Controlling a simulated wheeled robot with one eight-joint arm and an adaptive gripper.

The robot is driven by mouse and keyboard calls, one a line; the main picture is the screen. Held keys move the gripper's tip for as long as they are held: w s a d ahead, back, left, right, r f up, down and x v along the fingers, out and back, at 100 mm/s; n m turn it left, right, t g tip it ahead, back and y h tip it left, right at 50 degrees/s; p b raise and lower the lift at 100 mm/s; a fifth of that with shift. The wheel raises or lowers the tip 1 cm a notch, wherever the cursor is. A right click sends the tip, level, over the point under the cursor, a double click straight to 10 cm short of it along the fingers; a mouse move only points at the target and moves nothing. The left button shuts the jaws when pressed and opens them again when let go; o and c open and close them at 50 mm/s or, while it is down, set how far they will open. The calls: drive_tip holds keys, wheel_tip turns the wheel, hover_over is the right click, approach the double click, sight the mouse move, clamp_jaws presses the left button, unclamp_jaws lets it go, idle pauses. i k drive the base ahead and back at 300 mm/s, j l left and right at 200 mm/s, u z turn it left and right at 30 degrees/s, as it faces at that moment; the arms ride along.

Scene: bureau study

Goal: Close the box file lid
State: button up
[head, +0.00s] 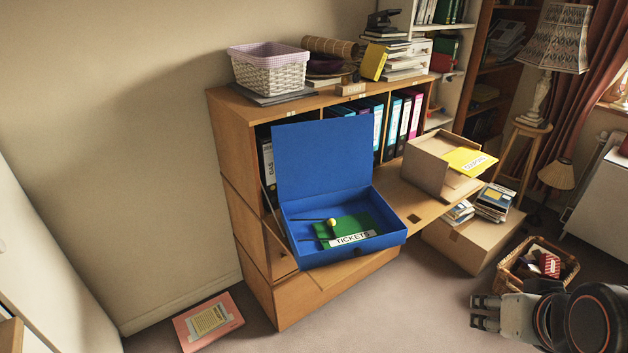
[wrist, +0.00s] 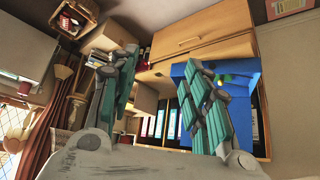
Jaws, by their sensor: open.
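The blue box file (head: 388,240) lies on the bureau's fold-down flap with its lid (head: 322,160) standing up, open, at the back. Inside are a green piece (head: 362,222), a small yellow ball (head: 332,222) and dark thin rods. A white label reading TICKETS (head: 352,238) is at the front. My gripper (head: 486,311) is open and empty at the lower right, well apart from the box. The wrist view is upside down; its spread fingers (wrist: 163,62) show there, and the blue box file (wrist: 246,82) is partly hidden behind the right finger.
A cardboard box (head: 428,170) with a yellow folder (head: 468,160) stands right of the box file. Upright binders (head: 392,128) fill the shelf behind. A larger carton (head: 460,250) and a wicker basket (head: 540,268) are on the floor, between bureau and gripper. A pink folder (head: 208,322) lies at left.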

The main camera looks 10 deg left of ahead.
sight(311, 158)
drive_tip(key=i+l+u, duration=0.25)
drive_tip(key=i, duration=0.2)
drive_tip(key=i+l+u, duration=0.3)
drive_tip(key=i+l, duration=0.05)
drive_tip(key=i, duration=0.1)
